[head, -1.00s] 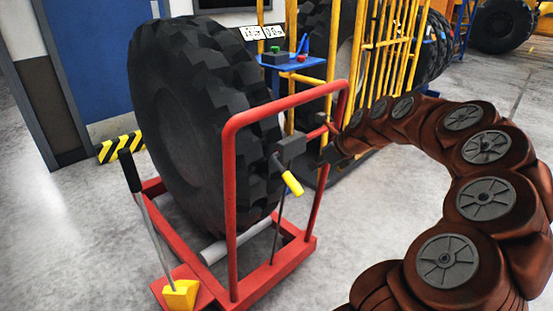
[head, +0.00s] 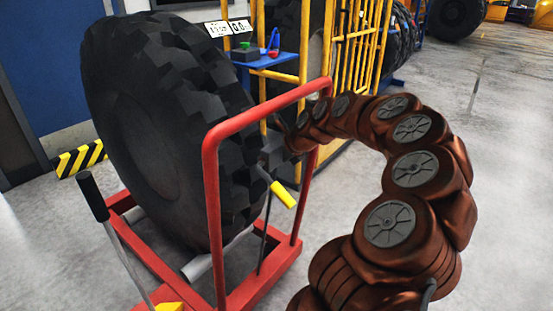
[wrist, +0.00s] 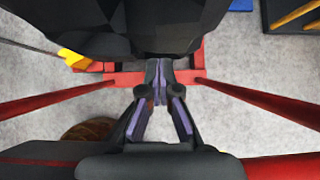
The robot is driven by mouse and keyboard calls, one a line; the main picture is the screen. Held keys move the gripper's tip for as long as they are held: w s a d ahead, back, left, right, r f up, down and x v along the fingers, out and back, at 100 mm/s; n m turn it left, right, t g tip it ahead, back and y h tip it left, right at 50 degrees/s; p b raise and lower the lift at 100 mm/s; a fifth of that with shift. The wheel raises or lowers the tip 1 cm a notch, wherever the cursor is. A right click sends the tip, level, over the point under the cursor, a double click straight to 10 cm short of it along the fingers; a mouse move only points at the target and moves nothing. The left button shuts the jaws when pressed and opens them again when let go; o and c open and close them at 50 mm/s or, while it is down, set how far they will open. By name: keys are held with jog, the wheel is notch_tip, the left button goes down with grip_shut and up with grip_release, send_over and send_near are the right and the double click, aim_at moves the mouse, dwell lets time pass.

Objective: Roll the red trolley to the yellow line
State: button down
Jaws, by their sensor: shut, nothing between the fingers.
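The red trolley (head: 211,200) carries a big black tyre (head: 150,125) standing upright in its low frame. Its tall red handle hoop faces me, with a yellow-gripped crank (head: 283,195) inside it. In the wrist view the hoop's sides (wrist: 240,93) run down both sides of my gripper (wrist: 160,68), and the tyre (wrist: 130,25) fills the top middle. My gripper is shut and empty, its fingertips close to the tyre in that view; contact cannot be told. In the head view my arm reaches to the hoop, its tip partly hidden there. I cannot make out a yellow line on the floor.
A black-handled lever (head: 97,205) rises at the trolley's left. A yellow cage (head: 355,60) and a blue shelf (head: 268,60) stand behind. A black-and-yellow striped block (head: 80,158) lies by the blue wall. The grey floor at the right (head: 500,130) is clear.

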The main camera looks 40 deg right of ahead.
aim_at(259, 171)
jog(key=shift+x, duration=2.15)
